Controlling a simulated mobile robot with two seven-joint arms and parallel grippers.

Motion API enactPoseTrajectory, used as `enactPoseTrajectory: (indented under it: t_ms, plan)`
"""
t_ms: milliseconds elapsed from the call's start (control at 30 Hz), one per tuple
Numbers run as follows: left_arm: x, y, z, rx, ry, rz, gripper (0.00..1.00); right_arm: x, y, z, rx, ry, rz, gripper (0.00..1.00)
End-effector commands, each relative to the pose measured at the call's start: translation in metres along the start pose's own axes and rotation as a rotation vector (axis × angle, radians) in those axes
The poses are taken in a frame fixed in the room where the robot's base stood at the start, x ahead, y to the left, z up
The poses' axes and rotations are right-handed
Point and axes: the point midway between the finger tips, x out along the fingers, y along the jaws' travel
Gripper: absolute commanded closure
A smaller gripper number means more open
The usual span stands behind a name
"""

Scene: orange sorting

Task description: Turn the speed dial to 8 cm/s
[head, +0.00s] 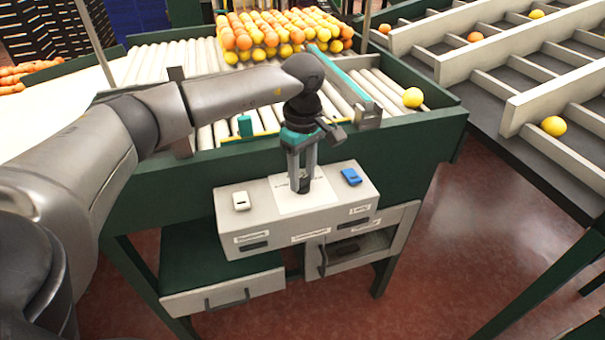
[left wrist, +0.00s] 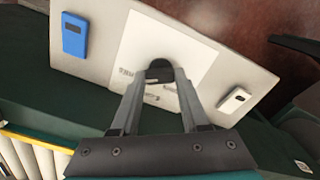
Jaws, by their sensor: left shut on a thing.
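The control box (head: 240,223) is a light grey case on the front of the green roller table. A white plate (head: 325,201) lies on the middle of its top, and it also shows in the left wrist view (left wrist: 190,57). The dark speed dial (left wrist: 160,68) stands on this plate. My left gripper (head: 303,188) points down from above and is shut on the dial, with one finger at each side. The fingers hide part of the dial, and its setting is too small to read. My right gripper is in neither view.
A white switch (head: 241,201) and a blue switch (head: 351,176) flank the plate. Below are a drawer (head: 222,296) and an open compartment. Oranges (head: 285,30) are piled on the rollers behind; a yellow fruit (head: 413,97) lies at right. Sorting lanes (head: 500,60) stand further right.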

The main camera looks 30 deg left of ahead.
Motion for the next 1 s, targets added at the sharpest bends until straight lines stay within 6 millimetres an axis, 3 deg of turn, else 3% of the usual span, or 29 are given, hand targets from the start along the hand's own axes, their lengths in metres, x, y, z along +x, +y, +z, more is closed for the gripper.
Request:
enactPoseTrajectory:
  t_ms: [300, 333, 567, 867, 1000]
  plan:
    - [-0.002, 0.001, 0.001, 0.007, -0.003, 0.006, 1.0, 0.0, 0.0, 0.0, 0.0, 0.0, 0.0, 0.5]
    - [-0.002, 0.001, 0.001, 0.007, -0.003, 0.006, 0.52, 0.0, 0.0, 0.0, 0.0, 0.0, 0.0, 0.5]
    - [-0.001, 0.001, 0.001, 0.005, -0.001, 0.003, 0.26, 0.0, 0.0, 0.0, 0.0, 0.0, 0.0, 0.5]
    - [-0.003, 0.001, 0.0, 0.003, 0.0, 0.002, 0.25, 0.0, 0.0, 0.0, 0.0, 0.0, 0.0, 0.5]
    - [-0.017, 0.001, 0.0, 0.002, 0.001, 0.004, 0.25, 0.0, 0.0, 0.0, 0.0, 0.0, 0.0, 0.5]
